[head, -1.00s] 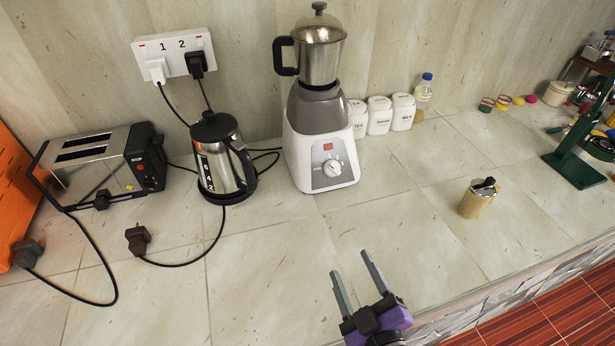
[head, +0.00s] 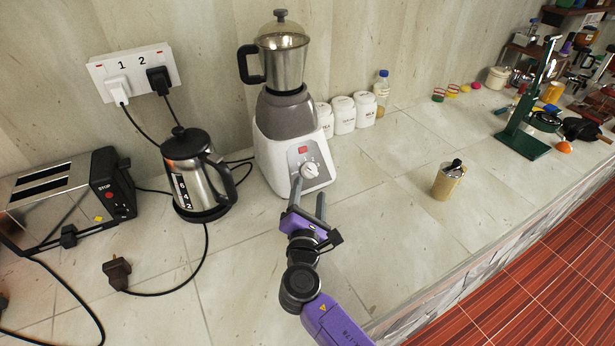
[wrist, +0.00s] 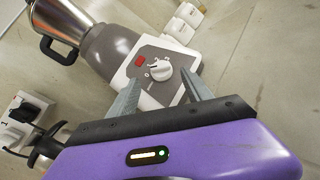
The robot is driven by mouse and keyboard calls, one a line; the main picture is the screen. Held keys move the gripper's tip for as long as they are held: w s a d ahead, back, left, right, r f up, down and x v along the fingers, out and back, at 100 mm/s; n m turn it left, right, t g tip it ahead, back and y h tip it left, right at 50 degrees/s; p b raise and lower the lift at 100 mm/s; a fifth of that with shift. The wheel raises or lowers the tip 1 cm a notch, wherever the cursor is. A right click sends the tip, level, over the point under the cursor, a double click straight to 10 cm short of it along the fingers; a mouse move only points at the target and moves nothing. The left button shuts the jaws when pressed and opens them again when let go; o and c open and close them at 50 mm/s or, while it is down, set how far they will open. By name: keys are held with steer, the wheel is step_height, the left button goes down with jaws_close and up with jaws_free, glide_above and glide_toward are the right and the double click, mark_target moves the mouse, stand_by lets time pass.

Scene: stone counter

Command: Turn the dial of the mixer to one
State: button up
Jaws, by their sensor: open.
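The mixer (head: 290,120) stands on the counter near the wall, with a white and grey base and a steel jar on top. Its white dial (head: 310,170) is on the front panel, beside a red switch (head: 303,150). In the wrist view the dial (wrist: 161,71) lies ahead of the fingers, roughly centred between them. My gripper (head: 309,189) is open and empty, with its fingers pointing at the front panel just below the dial. I cannot tell whether a fingertip touches the panel. The dial's pointer setting is too small to read surely.
A steel kettle (head: 196,172) and a toaster (head: 62,200) stand to the left, with cords on the counter. White canisters (head: 344,114) stand behind right. A small beige container (head: 448,181) sits on the right. The counter between it and the mixer is clear.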

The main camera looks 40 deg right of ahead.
mark_target(312, 173)
steer(key=x, duration=0.6)
steer(key=shift+d+p, duration=0.1)
steer(key=shift+p, duration=0.3)
jaws_close()
